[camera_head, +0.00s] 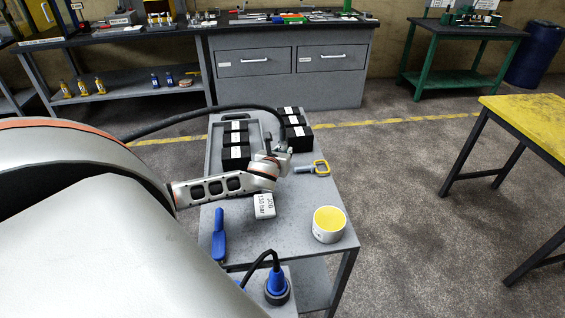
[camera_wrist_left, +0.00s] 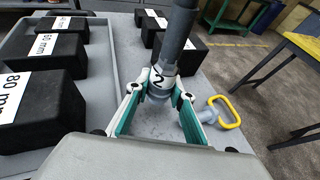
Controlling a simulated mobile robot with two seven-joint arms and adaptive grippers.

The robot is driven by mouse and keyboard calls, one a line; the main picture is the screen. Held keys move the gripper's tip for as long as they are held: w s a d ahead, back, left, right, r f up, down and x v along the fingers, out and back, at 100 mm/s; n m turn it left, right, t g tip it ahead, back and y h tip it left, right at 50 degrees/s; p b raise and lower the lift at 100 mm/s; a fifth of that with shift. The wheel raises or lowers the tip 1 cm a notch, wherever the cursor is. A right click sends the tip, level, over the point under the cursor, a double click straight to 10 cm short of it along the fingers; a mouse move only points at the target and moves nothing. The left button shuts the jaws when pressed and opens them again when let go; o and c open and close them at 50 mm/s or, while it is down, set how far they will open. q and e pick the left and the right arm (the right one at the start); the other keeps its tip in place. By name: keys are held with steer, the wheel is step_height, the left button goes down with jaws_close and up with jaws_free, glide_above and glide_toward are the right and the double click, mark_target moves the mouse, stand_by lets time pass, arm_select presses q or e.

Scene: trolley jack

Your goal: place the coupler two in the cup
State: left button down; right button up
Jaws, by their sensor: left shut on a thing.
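Coupler two (camera_head: 284,152) is a grey metal fitting on the end of a dark hose, marked "2" in the left wrist view (camera_wrist_left: 161,76). My left gripper (camera_head: 272,163) is shut on it; in the left wrist view its teal pads (camera_wrist_left: 161,92) close around the fitting from both sides. The hose rises from the fitting. The coupler is over the trolley top, behind and left of the cup. The cup (camera_head: 329,224) is white with a yellow inside and stands upright near the trolley's front right corner. My right gripper is not in view.
The grey trolley (camera_head: 290,235) also carries black blocks (camera_head: 299,137), a yellow-handled pin (camera_head: 313,168), a "JOB 130 bar" card (camera_head: 264,206) and a blue-handled tool (camera_head: 218,236). The black hose (camera_head: 205,113) arcs across the back. A yellow-topped table (camera_head: 535,115) stands right.

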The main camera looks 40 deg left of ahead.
arm_select(q)
steer(key=shift+f+b, duration=0.4)
steer(key=shift+f, duration=1.8)
steer(key=shift+f, duration=0.1)
steer(key=c, duration=1.8)
jaws_free()
steer(key=shift+o, duration=0.2)
